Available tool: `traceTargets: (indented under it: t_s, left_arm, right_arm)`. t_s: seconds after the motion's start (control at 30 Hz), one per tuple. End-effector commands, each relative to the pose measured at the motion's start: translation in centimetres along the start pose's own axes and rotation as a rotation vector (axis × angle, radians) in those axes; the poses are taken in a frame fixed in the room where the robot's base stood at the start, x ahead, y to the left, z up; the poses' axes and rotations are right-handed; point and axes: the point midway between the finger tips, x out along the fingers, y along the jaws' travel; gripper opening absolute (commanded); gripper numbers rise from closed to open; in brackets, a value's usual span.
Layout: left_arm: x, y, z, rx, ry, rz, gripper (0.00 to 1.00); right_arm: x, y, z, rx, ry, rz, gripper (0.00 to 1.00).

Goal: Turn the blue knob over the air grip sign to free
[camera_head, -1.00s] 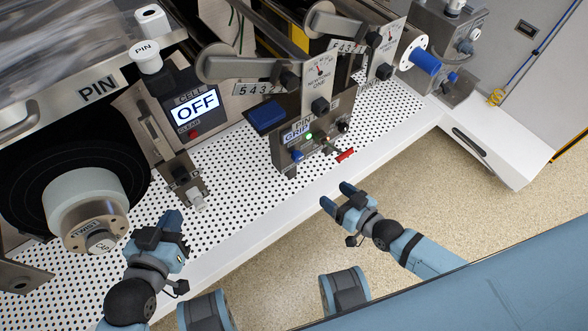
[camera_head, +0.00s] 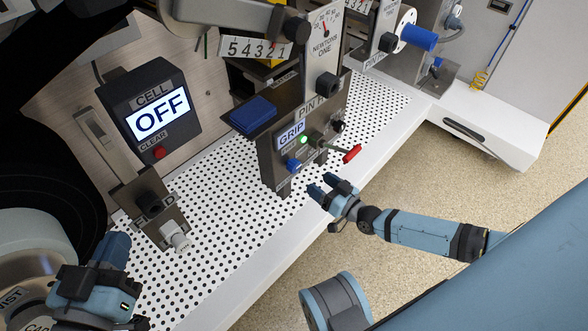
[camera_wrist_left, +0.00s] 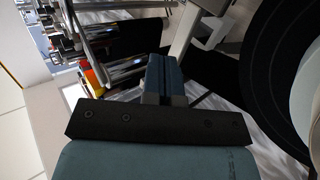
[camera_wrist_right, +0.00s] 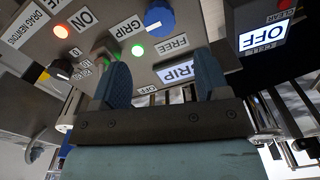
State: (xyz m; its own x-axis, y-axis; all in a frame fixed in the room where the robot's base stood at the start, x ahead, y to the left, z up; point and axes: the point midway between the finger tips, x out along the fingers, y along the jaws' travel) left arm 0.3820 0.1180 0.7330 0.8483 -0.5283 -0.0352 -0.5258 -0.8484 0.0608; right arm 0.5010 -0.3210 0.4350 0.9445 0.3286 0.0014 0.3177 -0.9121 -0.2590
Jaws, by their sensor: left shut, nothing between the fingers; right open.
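The blue knob (camera_head: 293,165) sits on the front of a dark control box, low and left of the red lever. In the right wrist view the knob (camera_wrist_right: 160,17) shows at the top, between a GRIP label (camera_wrist_right: 125,27) and a FREE label (camera_wrist_right: 172,46). A pale mark on the knob is on its lower-left side, towards GRIP. My right gripper (camera_head: 321,185) is open and empty, in front of the box, right of and below the knob, apart from it. My left gripper (camera_head: 110,255) is shut and empty at the lower left.
A green light (camera_head: 304,139) is lit under the GRIP screen (camera_head: 291,134). A red-tipped lever (camera_head: 352,153) juts forward close above my right gripper. The CELL box (camera_head: 150,112) reads OFF.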

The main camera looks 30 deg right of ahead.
Motion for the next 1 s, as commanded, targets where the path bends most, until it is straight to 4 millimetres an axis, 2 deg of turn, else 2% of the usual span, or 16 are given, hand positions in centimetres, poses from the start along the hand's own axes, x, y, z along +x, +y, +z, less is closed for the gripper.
traceTargets:
  t_s: [0.03, 0.2, 0.4, 0.6, 0.9, 0.93, 1.0]
  left_arm:
    - [0.2, -0.3, 0.4, 0.026, 0.015, -0.001, 0.0]
    - [0.5, -1.0, 0.2, 0.109, 0.06, -0.005, 0.0]
    - [0.7, -1.6, 0.0, 0.191, 0.102, -0.01, 0.0]
    - [0.9, -1.8, -0.5, 0.229, 0.129, -0.015, 0.0]
    - [0.8, -1.8, -0.6, 0.241, 0.133, -0.012, 0.0]
    - [0.8, -1.8, -0.6, 0.242, 0.133, -0.012, 0.0]
    - [0.7, -1.8, -0.6, 0.243, 0.131, -0.011, 0.0]
  right_arm:
    - [1.3, 0.1, 0.4, 0.001, 0.004, -0.001, 0.69]
    - [5.0, 0.1, 0.3, 0.0, 0.004, -0.002, 0.69]
    - [8.4, 0.1, 0.3, 0.0, 0.002, 0.0, 0.69]
    - [9.9, 0.0, 0.1, -0.001, -0.001, -0.001, 0.69]
    - [10.1, 0.0, 0.1, 0.0, -0.001, 0.0, 0.69]
    - [10.1, 0.0, 0.1, 0.0, -0.001, 0.0, 0.64]
    - [10.1, 0.0, 0.1, 0.0, -0.001, 0.0, 0.48]
